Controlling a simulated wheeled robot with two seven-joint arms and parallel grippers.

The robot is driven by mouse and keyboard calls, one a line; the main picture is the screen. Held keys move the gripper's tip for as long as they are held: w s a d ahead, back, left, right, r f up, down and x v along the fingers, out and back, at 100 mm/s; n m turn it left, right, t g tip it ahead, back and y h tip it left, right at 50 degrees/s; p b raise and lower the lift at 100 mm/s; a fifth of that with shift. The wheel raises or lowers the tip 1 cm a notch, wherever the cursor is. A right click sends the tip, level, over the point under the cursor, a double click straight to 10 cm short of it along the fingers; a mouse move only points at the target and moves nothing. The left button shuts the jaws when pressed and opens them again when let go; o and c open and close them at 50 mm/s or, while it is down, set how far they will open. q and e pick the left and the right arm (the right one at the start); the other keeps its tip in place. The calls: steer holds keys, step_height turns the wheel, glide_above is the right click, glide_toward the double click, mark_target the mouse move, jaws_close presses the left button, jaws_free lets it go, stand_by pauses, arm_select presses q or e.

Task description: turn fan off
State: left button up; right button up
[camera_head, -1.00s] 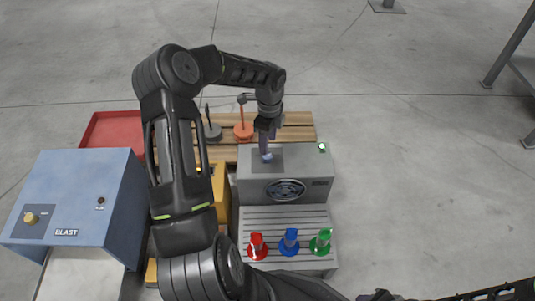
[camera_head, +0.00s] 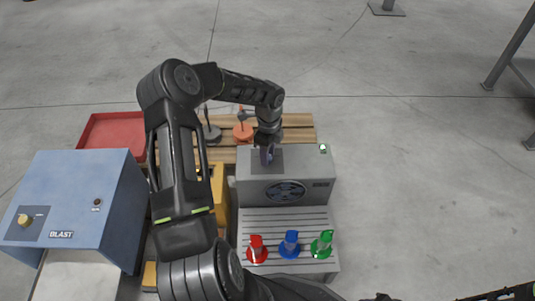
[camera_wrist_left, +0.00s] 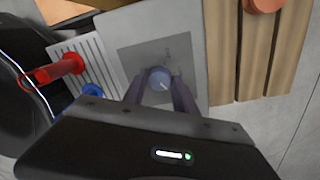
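A round blue-grey knob (camera_wrist_left: 160,79) with a pale pointer mark sits on a darker square panel (camera_wrist_left: 150,50). My left gripper (camera_head: 267,156) reaches down over this panel and covers the knob in the head view. In the left wrist view its two fingers (camera_wrist_left: 159,88) stand apart, one on each side of the knob, with narrow gaps.
A blue BLAST box (camera_head: 75,200) with a yellow knob stands at the left. Red (camera_head: 256,249), blue (camera_head: 289,245) and green (camera_head: 322,245) pieces stand on a slatted grey surface (camera_head: 285,220) in front of the fan. A red tray (camera_head: 110,130) and wooden slats (camera_head: 297,127) lie behind.

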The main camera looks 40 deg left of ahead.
arm_select(q)
jaws_close()
steer(key=shift+n, duration=0.3)
steer(key=n+p, duration=0.1)
steer(key=n, duration=0.3)
steer(key=shift+r+p, duration=0.1)
steer(key=shift+p, duration=0.25)
steer(key=n+p, duration=0.1)
steer(key=n, duration=0.5)
steer(key=shift+a, duration=0.1)
steer(key=n+p, duration=0.1)
steer(key=n, duration=0.5)
steer(key=shift+n+t, duration=0.4)
steer(key=n+p, duration=0.1)
steer(key=n, duration=0.5)
steer(key=shift+n, duration=0.3)
